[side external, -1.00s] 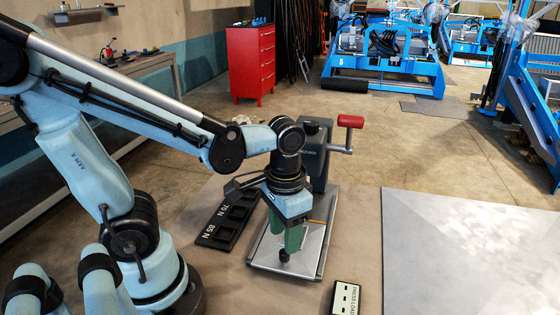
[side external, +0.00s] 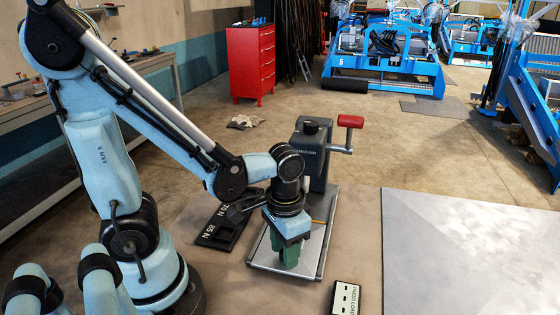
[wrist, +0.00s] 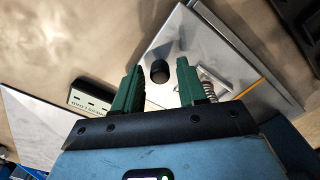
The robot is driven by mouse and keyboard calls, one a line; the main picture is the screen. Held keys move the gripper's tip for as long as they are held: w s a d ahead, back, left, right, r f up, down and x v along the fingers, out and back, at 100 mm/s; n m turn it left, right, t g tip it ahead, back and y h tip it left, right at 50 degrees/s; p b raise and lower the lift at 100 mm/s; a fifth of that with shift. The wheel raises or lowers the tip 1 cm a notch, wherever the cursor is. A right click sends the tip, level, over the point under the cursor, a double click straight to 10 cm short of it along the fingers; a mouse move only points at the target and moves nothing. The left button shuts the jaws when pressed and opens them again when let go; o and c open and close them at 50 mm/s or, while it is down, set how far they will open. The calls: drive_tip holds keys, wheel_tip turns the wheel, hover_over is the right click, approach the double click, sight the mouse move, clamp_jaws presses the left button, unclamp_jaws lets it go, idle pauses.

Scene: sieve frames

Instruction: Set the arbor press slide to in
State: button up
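The arbor press (side external: 315,150) is a dark grey body with a red-ended lever (side external: 350,121), standing at the back of a bright metal base plate (side external: 318,225). In the wrist view a dark round knob (wrist: 160,71) shows against the plate (wrist: 185,32), in the gap between my fingertips; I take it for the slide's knob. A spring (wrist: 208,87) is partly visible behind the right finger. My gripper (side external: 289,258) has green fingers and points down over the front of the plate. In the wrist view my gripper (wrist: 159,68) is open, fingers apart around or above the knob; contact cannot be told.
A large pale grey sheet (side external: 470,255) covers the right. A red cabinet (side external: 252,62) and blue machines stand farther back.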

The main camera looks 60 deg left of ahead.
clamp_jaws()
drive_tip(key=w+a, duration=0.6)
idle(0.4)
drive_tip(key=shift+o, duration=1)
unclamp_jaws()
drive_tip(key=shift+s, duration=0.1)
